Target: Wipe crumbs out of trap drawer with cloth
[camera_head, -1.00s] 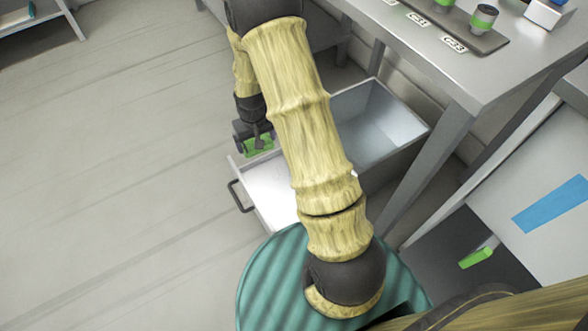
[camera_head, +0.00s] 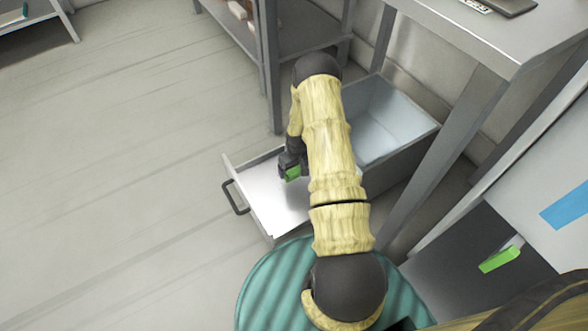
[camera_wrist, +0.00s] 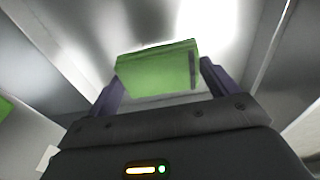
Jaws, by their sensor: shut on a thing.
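My gripper (camera_wrist: 158,80) is shut on a green cloth (camera_wrist: 158,68), a folded block between its two fingers in the wrist view. In the head view the cloth (camera_head: 292,174) shows as a small green patch under my arm, over the pulled-out drawer (camera_head: 232,171). The drawer is shallow with a white floor and a dark handle (camera_head: 236,198) at its front. I cannot make out crumbs on the visible floor. Whether the cloth touches the floor is not clear.
A table leg (camera_head: 440,160) stands to the right. A grey shelf unit (camera_head: 268,60) stands behind. Another green piece (camera_head: 499,259) lies at right. The floor at left is clear.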

